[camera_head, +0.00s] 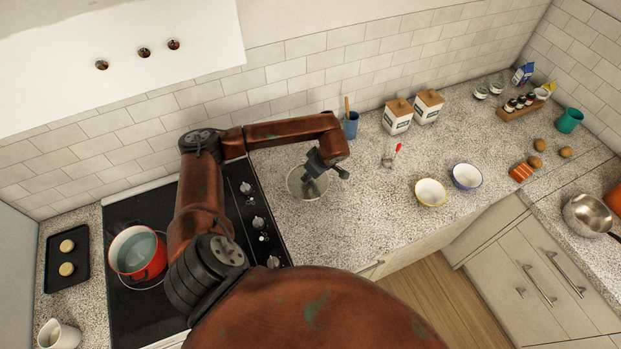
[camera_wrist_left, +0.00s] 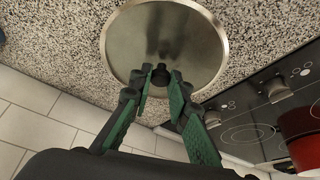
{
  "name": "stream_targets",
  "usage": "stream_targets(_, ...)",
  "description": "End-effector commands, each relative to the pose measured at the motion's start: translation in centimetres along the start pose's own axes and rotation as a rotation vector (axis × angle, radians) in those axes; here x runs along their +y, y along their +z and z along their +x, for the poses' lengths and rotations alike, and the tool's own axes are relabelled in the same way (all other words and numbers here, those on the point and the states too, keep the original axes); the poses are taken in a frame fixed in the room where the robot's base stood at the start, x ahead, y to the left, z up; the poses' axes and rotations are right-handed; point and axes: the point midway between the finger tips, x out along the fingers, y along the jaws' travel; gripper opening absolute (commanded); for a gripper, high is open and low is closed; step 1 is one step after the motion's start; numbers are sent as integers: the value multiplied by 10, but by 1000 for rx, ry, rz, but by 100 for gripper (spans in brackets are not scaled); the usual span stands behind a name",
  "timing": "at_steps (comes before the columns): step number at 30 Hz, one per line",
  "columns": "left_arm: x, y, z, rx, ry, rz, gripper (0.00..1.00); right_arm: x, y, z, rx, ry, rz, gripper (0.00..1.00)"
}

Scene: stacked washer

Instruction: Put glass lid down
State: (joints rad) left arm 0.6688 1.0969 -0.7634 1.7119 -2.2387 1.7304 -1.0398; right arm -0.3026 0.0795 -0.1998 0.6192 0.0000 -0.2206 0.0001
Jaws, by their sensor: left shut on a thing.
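The round glass lid (camera_head: 302,190) with its metal rim is at the counter just right of the stove. It also shows in the left wrist view (camera_wrist_left: 180,35), seen from above, with a dark knob (camera_wrist_left: 160,74) near its middle. My left gripper (camera_head: 314,172) is over the lid, and its green-padded fingers (camera_wrist_left: 161,88) are shut on the knob. I cannot tell whether the rim touches the counter or hangs just above it. The red pot (camera_head: 138,253) stands uncovered on the stove. My right gripper is not in view.
The black stove (camera_head: 125,312) has knobs along its right side. A blue cup (camera_head: 351,126) with a wooden utensil and two white canisters (camera_head: 398,117) stand by the wall. Two bowls (camera_head: 430,192) are to the right. The speckled counter (camera_head: 340,222) is clear in front of the lid.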

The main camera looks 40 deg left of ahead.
Motion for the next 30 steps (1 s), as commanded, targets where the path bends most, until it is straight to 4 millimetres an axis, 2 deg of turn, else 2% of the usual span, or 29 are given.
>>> stream_targets(8,13,3,16,-2,-1,0,0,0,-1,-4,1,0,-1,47)
stream_targets(15,13,14,42,-2,-1,1,0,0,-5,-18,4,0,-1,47)
stream_targets(25,14,16,48,0,1,1,0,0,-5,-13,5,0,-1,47)
stream_targets(26,13,16,48,0,0,1,17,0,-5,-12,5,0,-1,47)
stream_targets(30,13,15,47,0,0,1,26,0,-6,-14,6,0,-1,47)
